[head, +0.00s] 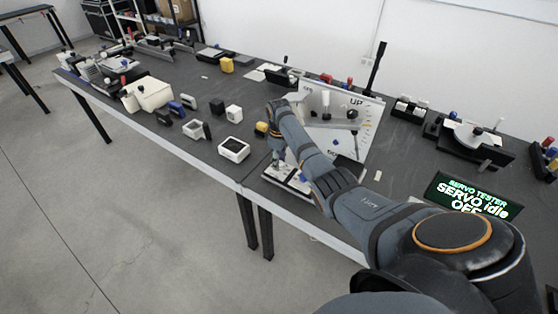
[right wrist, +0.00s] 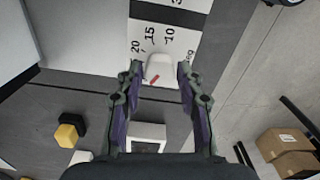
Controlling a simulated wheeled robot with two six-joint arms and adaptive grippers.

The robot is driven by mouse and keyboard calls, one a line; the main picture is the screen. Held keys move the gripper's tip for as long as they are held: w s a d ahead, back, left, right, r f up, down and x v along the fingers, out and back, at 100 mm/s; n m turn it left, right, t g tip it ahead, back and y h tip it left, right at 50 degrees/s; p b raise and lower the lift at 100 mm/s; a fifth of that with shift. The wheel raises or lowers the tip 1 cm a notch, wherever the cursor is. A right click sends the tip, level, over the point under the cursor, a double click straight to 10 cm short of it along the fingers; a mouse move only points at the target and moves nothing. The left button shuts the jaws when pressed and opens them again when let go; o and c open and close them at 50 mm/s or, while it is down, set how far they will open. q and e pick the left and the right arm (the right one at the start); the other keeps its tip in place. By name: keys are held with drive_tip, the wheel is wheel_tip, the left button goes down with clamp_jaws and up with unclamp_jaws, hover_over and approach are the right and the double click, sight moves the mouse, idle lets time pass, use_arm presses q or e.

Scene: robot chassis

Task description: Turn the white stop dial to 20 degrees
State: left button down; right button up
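The white stop dial (right wrist: 160,66) shows in the right wrist view as a small white knob with a short red mark on its near side. My right gripper (right wrist: 160,73) has one finger on each side of the dial. The fingers are parted, and a narrow gap shows on the right side. In the head view my right gripper (head: 277,168) points down at the white plate (head: 299,184) near the table's front edge, and hides the dial there. My left gripper is not in view.
A tilted white board (head: 350,130) marked "UP" stands just behind my right arm. A white open box (head: 234,150) and a yellow-black block (head: 261,129) lie to the left. A servo tester display (head: 475,198) reads "SERVO idle OFF" at the right. Several other fixtures crowd the table.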

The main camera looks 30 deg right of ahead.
drive_tip(key=c, duration=0.6)
drive_tip(key=shift+r+m+p, duration=0.2)
drive_tip(key=shift+m+p, duration=0.8)
drive_tip(key=shift+p, duration=0.1)
drive_tip(key=m+p, duration=0.2)
drive_tip(key=m, duration=0.1)
drive_tip(key=shift+m, duration=0.3)
drive_tip(key=m+p, duration=0.2)
drive_tip(key=m, duration=0.2)
drive_tip(key=shift+d+m, duration=0.1)
drive_tip(key=shift+m, duration=0.2)
drive_tip(key=m+p, duration=0.1)
drive_tip(key=m, duration=0.4)
drive_tip(key=shift+f, duration=0.15)
drive_tip(key=shift+m+p, duration=0.3)
drive_tip(key=shift+m, duration=0.1)
drive_tip(key=o, duration=1.1)
drive_tip(key=shift+o, duration=0.2)
